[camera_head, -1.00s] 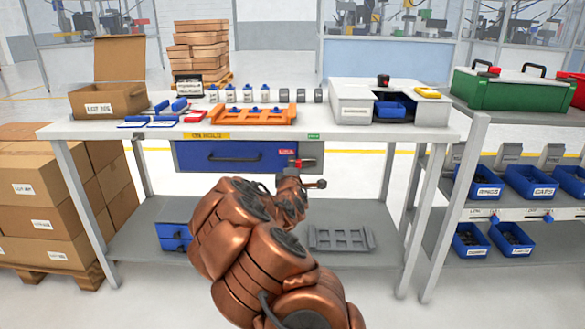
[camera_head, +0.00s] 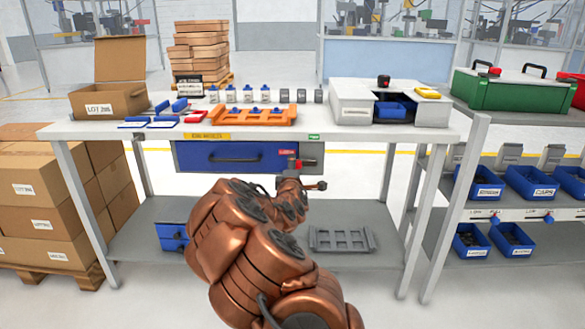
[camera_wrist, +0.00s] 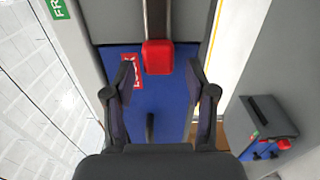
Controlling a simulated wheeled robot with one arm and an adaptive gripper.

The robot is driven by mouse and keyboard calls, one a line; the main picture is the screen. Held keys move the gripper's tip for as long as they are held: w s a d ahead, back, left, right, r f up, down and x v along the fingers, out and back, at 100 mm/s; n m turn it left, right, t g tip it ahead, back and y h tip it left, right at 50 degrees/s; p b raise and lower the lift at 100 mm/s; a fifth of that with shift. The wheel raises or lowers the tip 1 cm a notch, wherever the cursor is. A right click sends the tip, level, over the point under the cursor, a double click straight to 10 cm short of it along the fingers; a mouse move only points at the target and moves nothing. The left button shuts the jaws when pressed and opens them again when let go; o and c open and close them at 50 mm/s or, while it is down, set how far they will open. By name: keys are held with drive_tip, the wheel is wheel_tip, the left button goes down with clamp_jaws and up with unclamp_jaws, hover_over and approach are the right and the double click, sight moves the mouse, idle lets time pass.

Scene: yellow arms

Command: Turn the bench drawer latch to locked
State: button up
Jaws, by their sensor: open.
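The blue bench drawer (camera_head: 232,156) sits under the bench top and looks shut. The drawer latch (camera_head: 293,164) has a red tip and is at the drawer's right end, just below a small red label (camera_head: 287,152). In the wrist view the latch is a grey bar ending in a red block (camera_wrist: 157,57), with the red label (camera_wrist: 131,71) to its left. My gripper (camera_wrist: 160,70) is open, with a finger on each side of the red block and visible gaps between. In the head view my copper arm hides part of the gripper.
A green label (camera_head: 313,136) is on the bench edge above the latch. The bench top (camera_head: 365,140) overhangs the drawer. A grey rack (camera_head: 342,239) lies on the lower shelf, and a blue bin (camera_head: 172,236) stands at its left. A bench leg (camera_head: 413,222) stands to the right.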

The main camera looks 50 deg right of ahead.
drive_tip(key=v, duration=0.6)
drive_tip(key=shift+s+a, duration=0.25)
drive_tip(key=shift+a, duration=0.1)
idle(0.5)
drive_tip(key=s+a+r+m+g+y+p, duration=0.2)
drive_tip(key=s+a+r+m+y+p, duration=0.15)
drive_tip(key=a+p, duration=0.5)
drive_tip(key=s+a+r+m+g+y+p, duration=0.25)
drive_tip(key=s+a+r+p, duration=0.2)
drive_tip(key=a, duration=0.65)
drive_tip(key=s+a+r+m+g+y+p, duration=0.3)
drive_tip(key=a+r+y+p, duration=0.15)
drive_tip(key=a+p, duration=0.4)
drive_tip(key=s+a+r+g+y+p, duration=0.2)
drive_tip(key=s+a+r+p, duration=0.2)
drive_tip(key=s+a, duration=0.5)
drive_tip(key=s+a+r+n+g+y+p, duration=0.1)
drive_tip(key=s+a+r+g+p, duration=0.2)
drive_tip(key=s+a+r, duration=0.5)
drive_tip(key=s+a+p, duration=0.1)
drive_tip(key=s+a, duration=0.1)
drive_tip(key=s, duration=0.1)
drive_tip(key=shift+a+y, duration=0.3)
drive_tip(key=shift+y, duration=0.05)
